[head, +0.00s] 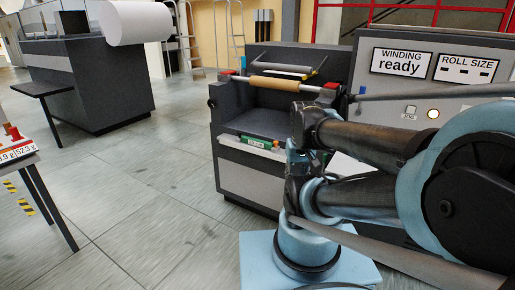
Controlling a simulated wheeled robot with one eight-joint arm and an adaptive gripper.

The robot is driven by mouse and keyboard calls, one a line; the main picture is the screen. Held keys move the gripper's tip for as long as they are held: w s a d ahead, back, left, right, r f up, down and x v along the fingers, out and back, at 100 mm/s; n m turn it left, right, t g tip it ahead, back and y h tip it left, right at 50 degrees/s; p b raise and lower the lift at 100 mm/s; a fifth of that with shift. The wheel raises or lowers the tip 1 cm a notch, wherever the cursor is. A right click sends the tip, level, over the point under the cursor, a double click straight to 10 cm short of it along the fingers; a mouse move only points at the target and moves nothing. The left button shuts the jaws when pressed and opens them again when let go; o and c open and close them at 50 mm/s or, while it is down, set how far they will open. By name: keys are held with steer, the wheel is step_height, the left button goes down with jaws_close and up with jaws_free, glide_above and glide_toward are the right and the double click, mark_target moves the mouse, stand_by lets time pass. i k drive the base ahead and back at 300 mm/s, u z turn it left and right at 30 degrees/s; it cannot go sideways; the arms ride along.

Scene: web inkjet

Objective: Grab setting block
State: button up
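I cannot tell for sure which thing is the setting block. A small green piece with a pale label (257,143) lies on the front ledge of the dark grey winding machine (248,178), below its rollers. Small red pieces (14,133) stand on the table at the left edge, behind number displays reading in grams. My arm fills the right side and covers part of the machine. I see no fingers of my gripper, so its state does not show.
A brown-cored roller (287,84) spans the machine. A control panel (435,75) reads "WINDING ready" and "ROLL SIZE". A dark cabinet with a white roll (133,22) stands at the back left. The table (20,158) is at the left. Tiled floor (140,195) between is clear.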

mark_target(255, 142)
steer(key=k, duration=0.4)
steer(key=z, duration=2.05)
steer(key=k, duration=0.6)
steer(key=u, duration=1.6)
steer(key=i, duration=1)
steer(key=z, duration=0.1)
